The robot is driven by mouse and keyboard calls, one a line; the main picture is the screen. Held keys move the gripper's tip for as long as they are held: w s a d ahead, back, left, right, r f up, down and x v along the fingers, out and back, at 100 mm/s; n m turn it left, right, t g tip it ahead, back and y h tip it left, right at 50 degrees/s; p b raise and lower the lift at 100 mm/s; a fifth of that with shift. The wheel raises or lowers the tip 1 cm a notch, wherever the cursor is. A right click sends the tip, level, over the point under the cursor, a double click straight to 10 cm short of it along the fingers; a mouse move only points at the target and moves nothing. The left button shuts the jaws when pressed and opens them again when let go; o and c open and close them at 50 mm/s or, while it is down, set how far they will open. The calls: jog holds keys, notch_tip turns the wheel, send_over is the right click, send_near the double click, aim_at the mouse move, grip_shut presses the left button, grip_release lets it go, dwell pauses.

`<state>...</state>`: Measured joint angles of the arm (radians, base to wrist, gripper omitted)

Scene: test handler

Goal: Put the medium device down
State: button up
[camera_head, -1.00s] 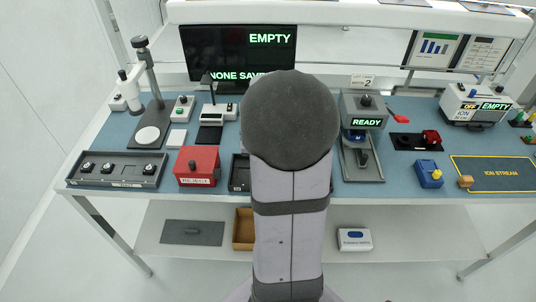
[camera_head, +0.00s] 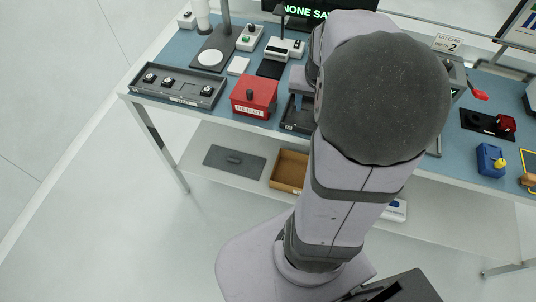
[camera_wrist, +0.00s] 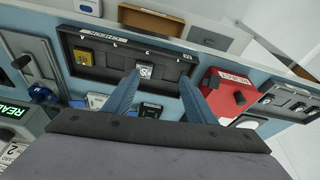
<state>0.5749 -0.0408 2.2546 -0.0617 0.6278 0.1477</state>
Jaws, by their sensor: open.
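My gripper (camera_wrist: 160,79) is open in the wrist view, with its two blue-grey fingers apart above a long dark tray (camera_wrist: 110,70). A small grey-and-white device (camera_wrist: 145,71) lies in the tray, close to the left fingertip; its marking is too small to read, so I cannot tell its size class. A yellow-topped device (camera_wrist: 85,57) sits further left in the same tray. In the head view my own arm hides the gripper and most of this tray (camera_head: 292,120).
A red reject box (camera_wrist: 228,95) stands right of the tray, also in the head view (camera_head: 254,97). Another tray (camera_head: 178,88) with several small devices lies left of it. The READY machine (camera_wrist: 12,108) is at the left of the wrist view. A blue block (camera_head: 490,160) stands at right.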

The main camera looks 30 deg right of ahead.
jog(key=s+a+f+n+g+y, duration=0.1)
jog(key=s+a+f+n, duration=0.2)
jog(key=a, duration=0.7)
jog(key=s+a+f+n+g+y, duration=0.1)
jog(key=s+a+f+n, duration=0.2)
jog(key=a, duration=0.7)
jog(key=shift+s+a+n+g, duration=0.2)
jog(key=shift+s+n+g, duration=0.1)
jog(key=shift+s+n, duration=0.65)
jog(key=shift+f, duration=0.1)
